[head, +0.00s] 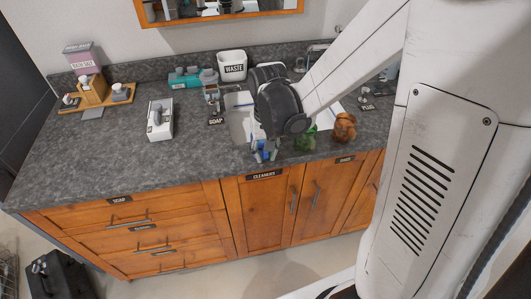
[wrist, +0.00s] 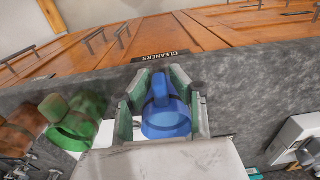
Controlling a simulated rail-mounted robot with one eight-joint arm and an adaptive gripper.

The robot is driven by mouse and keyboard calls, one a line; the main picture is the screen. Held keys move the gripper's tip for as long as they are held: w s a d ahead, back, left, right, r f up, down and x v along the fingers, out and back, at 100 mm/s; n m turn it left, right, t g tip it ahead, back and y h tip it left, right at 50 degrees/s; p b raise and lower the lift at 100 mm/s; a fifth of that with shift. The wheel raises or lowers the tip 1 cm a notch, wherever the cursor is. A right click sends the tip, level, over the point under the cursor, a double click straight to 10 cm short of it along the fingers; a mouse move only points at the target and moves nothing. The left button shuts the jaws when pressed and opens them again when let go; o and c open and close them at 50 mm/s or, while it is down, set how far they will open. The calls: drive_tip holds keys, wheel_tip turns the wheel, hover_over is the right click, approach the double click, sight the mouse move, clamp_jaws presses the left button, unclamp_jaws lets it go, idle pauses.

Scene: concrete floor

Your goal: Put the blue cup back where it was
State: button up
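The blue cup (wrist: 166,120) is between the two fingers of my gripper (wrist: 164,108) in the wrist view, with its handle toward the cabinet side. The fingers lie close against both sides of the cup and look shut on it. In the head view my gripper (head: 264,153) points down at the counter's front edge, above the CLEANERS label. A small part of the blue cup (head: 263,151) shows there between the fingers. I cannot tell whether the cup touches the counter.
A green mug (head: 306,140) and a brown mug (head: 345,127) stand to the right near the counter's front edge. The sink (head: 238,126) is behind and left of my gripper. The counter's left front is clear.

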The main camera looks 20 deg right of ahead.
drive_tip(key=shift+o, duration=0.5)
drive_tip(key=shift+r, duration=0.1)
drive_tip(key=shift+r, duration=0.15)
wheel_tip(320, 180, up, 12)
drive_tip(key=p, duration=0.1)
drive_tip(key=s+r+t, duration=0.2)
drive_tip(key=s+t, duration=0.1)
drive_tip(key=s, duration=0.3)
drive_tip(key=s+r+n+t, duration=0.1)
drive_tip(key=s+r+t, duration=0.2)
drive_tip(key=s, duration=0.4)
drive_tip(key=shift+d+r+t, duration=0.3)
drive_tip(key=shift+r+t, duration=0.05)
drive_tip(key=shift+t, duration=0.15)
wheel_tip(320, 180, down, 2)
drive_tip(key=shift+f+b, duration=0.25)
drive_tip(key=shift+b, duration=0.95)
